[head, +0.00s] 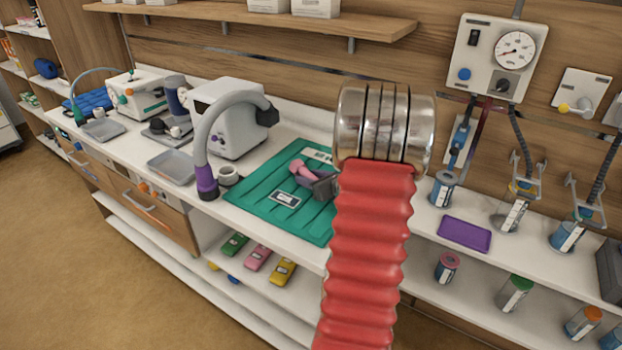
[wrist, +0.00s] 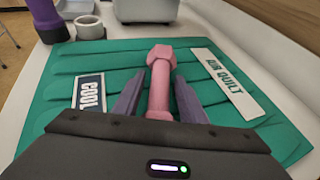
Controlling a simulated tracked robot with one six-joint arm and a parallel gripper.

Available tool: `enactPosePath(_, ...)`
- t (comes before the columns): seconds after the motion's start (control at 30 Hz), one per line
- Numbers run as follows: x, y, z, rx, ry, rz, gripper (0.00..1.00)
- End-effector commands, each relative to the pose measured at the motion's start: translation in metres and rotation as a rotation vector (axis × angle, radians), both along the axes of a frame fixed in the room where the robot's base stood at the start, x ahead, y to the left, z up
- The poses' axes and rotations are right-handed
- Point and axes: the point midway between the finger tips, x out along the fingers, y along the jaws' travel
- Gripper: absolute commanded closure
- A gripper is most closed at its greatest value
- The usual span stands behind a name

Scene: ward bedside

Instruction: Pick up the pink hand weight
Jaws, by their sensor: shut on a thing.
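The pink hand weight (wrist: 160,58) lies between the two grey fingers of my gripper (wrist: 158,92) in the wrist view. Its hexagonal far head sticks out past the fingertips, and its near end reaches back to the gripper body. In the head view the pink weight (head: 302,170) shows at the left of my dark gripper (head: 316,182), partly hidden by it. My gripper is shut on the weight, low over the green quilted mat (head: 248,192). I cannot tell whether the weight still touches the mat.
My red ribbed arm hides the mat's right side. A white machine (head: 228,122) stands behind. A purple tray (head: 464,234) lies to the right.

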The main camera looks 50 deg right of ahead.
Motion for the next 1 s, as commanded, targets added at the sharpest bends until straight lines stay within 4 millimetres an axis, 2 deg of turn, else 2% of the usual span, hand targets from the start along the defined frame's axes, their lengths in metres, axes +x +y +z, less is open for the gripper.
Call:
enactPosePath(0.03, 0.000, 0.000, 0.000, 0.000, 0.000, 0.000, 0.77)
enactPosePath(0.37, 0.000, 0.000, 0.000, 0.000, 0.000, 0.000, 1.00)
enactPosePath(0.77, 0.000, -0.001, 0.008, -0.003, -0.002, 0.001, 1.00)
enactPosePath(1.0, 0.001, -0.001, 0.039, -0.007, -0.004, 0.001, 1.00)
